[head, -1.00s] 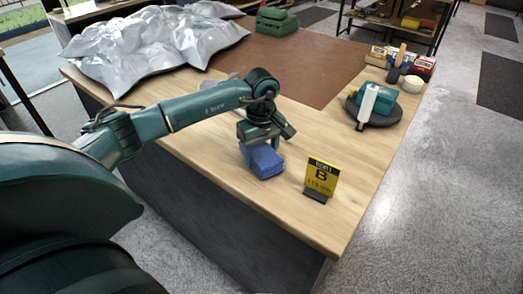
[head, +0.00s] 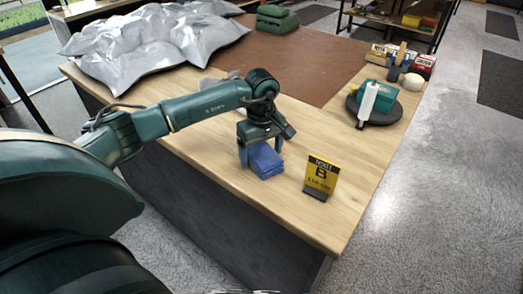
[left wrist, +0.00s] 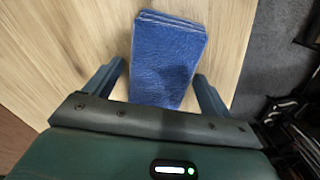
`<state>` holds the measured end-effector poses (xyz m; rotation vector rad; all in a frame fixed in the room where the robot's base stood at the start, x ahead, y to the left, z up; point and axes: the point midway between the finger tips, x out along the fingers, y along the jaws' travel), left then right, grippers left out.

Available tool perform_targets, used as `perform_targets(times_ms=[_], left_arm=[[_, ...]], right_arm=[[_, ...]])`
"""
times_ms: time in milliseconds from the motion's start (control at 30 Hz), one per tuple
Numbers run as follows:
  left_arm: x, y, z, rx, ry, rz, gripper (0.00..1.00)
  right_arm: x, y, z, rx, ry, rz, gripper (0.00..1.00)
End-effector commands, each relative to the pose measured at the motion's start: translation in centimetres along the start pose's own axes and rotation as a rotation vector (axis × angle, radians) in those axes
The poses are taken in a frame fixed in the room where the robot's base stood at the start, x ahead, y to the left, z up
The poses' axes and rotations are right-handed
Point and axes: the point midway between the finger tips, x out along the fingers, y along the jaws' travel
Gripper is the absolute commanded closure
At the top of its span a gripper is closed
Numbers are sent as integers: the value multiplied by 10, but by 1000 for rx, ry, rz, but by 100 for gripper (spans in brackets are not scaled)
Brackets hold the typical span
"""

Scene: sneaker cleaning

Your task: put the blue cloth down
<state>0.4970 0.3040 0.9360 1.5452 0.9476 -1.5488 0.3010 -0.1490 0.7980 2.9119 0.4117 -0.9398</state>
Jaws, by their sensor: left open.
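The blue cloth (head: 266,161) is a folded stack lying on the wooden table top near its front edge. It also shows in the left wrist view (left wrist: 165,58), flat on the wood. My left gripper (head: 262,153) is right over the cloth, pointing down, with its fingers apart on either side. In the left wrist view my left gripper (left wrist: 160,88) is open, with a gap between each finger and the cloth. My right gripper is not in view.
A yellow sign with a B (head: 321,176) stands just right of the cloth. A dark round tray (head: 382,113) with a teal block and white bottle is farther right. The brown mat (head: 290,60) is mostly clear.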

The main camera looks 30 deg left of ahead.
Motion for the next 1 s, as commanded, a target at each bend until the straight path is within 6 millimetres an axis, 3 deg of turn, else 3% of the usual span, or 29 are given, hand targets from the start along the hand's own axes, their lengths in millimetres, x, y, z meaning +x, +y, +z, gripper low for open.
perform_targets(times_ms=[300,600,1000], left_arm=[[-58,1,-1,0,4,7,17],[-110,1,0,0,1,3,17],[-122,0,0,0,0,0,17]], right_arm=[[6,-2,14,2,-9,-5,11],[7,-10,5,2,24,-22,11],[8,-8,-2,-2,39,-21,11]])
